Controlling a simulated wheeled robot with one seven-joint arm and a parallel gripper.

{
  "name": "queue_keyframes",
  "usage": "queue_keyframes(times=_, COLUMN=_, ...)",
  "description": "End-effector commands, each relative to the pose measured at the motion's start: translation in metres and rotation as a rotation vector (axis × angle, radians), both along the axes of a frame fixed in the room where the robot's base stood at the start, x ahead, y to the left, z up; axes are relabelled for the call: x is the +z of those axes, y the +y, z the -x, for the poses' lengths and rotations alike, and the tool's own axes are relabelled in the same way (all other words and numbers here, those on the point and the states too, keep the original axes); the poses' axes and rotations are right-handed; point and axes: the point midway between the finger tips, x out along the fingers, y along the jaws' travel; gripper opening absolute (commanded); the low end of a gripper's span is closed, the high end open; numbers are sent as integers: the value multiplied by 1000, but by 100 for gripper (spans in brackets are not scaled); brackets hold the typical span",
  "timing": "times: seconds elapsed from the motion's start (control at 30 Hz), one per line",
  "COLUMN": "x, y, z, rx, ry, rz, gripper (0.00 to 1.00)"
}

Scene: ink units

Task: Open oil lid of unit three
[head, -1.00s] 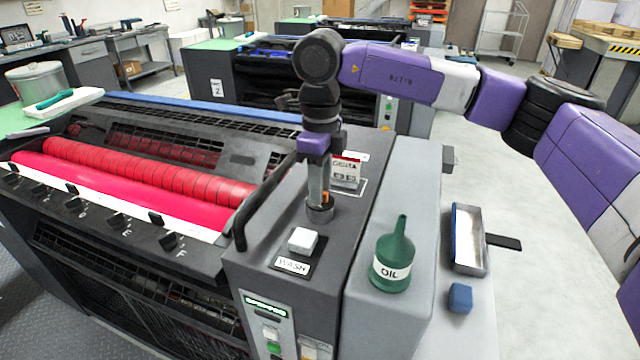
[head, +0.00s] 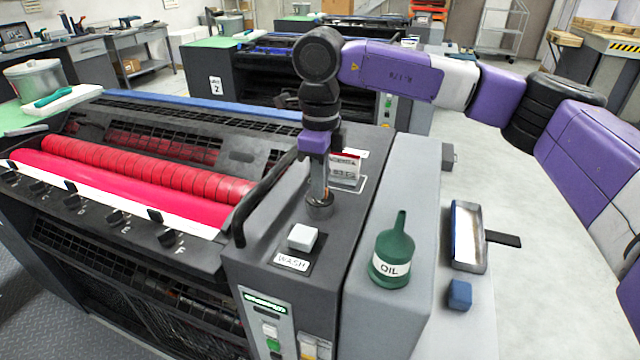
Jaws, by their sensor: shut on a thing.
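The near ink unit (head: 352,215) has red rollers and a dark grey top; no unit number shows on it. A small dark round lid (head: 319,209) sits on that top, behind the white wash button (head: 302,237). My gripper (head: 320,196) points straight down from above and is shut on this lid. The fingers partly hide the lid, and I cannot tell whether it is loose or seated. A green oil can (head: 393,255) with a spout and an OIL label stands upright on the grey side housing to the right.
A bar handle (head: 262,200) rises close on the left. A metal tray (head: 467,235) and a blue block (head: 459,295) lie on the right. Unit 2 (head: 216,87) stands behind.

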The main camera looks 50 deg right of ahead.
Motion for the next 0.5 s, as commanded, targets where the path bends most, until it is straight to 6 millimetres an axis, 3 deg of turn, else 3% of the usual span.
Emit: queue_keyframes(times=0.5, x=-1, y=-11, z=-7, rx=407, ry=0, rz=3, gripper=0)
